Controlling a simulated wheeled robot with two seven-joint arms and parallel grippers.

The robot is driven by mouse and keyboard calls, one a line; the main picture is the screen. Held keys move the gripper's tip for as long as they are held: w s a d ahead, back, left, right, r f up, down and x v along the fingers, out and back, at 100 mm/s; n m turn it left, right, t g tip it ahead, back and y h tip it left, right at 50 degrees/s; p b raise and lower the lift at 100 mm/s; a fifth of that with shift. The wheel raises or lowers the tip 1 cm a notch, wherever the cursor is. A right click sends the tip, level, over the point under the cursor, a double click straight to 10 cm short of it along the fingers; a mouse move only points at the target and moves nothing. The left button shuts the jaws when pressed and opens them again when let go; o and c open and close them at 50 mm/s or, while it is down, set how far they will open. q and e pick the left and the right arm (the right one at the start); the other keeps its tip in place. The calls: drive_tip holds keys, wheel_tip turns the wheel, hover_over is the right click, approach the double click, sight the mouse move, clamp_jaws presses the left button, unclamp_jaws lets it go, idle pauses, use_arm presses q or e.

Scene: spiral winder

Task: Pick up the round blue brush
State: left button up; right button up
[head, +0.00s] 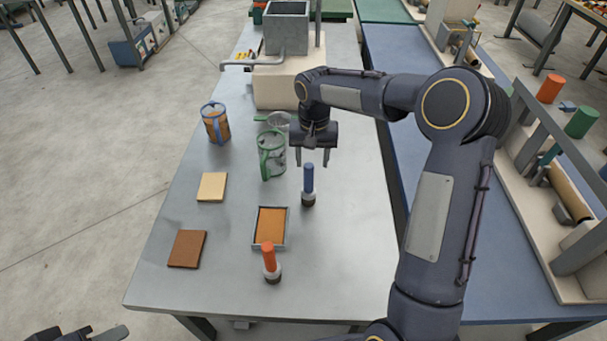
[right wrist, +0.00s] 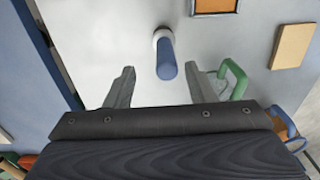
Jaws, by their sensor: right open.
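The round blue brush (head: 308,180) stands upright on the grey table, its blue handle up and a pale and dark base below. It also shows in the right wrist view (right wrist: 166,62), between and beyond the fingers. My right gripper (head: 312,159) is open and empty, pointing down just above and behind the brush in the head view. Its two fingers show spread apart in the right wrist view (right wrist: 160,76), with no contact with the brush visible. Part of my left gripper (head: 85,334) shows at the bottom left edge, cut off by the frame.
An orange-handled brush (head: 268,255) stands nearer the front, beside a tray with an orange-brown inside (head: 286,228). A green-framed mug (head: 271,160) is left of my right gripper. A blue-framed mug (head: 215,125), tan tile (head: 212,187) and brown tile (head: 187,249) lie further left.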

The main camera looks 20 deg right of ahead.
sight(309, 176)
drive_tip(key=shift+w+a+f, duration=0.15)
drive_tip(key=shift+w+f, duration=0.15)
drive_tip(key=shift+w, duration=0.3)
drive_tip(key=shift+w+a+f, duration=0.1)
drive_tip(key=shift+f, duration=0.25)
wheel_tip(309, 176, down, 7)
drive_tip(key=shift+f+p, duration=0.1)
drive_tip(key=shift+p, duration=1)
drive_tip(key=shift+c, duration=0.2)
drive_tip(key=c, duration=1)
drive_tip(key=shift+c, duration=0.2)
